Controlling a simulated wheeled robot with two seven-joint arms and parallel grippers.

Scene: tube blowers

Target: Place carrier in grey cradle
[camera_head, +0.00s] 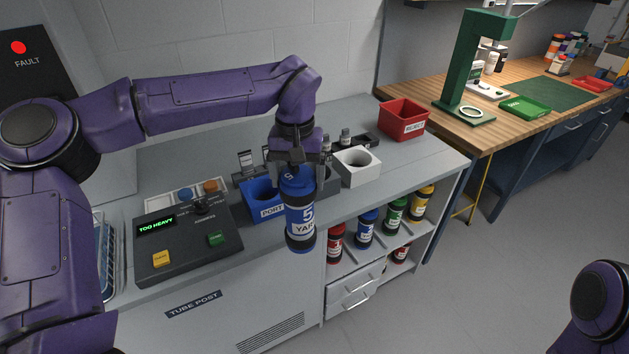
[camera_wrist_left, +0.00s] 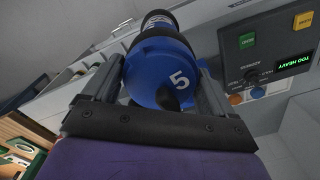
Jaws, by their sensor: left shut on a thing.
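The blue carrier (camera_head: 300,217) has black end bands and a white label with "5" and "YAR". My left gripper (camera_head: 297,160) is shut on its upper end and holds it upright in front of the cradles. In the left wrist view the carrier (camera_wrist_left: 158,68) sits between both fingers, with a white "5" on its end cap. The grey cradle (camera_head: 329,183) stands between the blue and white cradles and is mostly hidden behind the carrier and gripper. My right gripper is out of view.
A blue cradle (camera_head: 261,199) marked "PORT" and a white cradle (camera_head: 358,168) flank the grey one. A control panel (camera_head: 188,242) reads "TOO HEAVY". A red reject bin (camera_head: 402,120) stands behind. Several carriers sit on shelves (camera_head: 390,264) below the counter's front edge.

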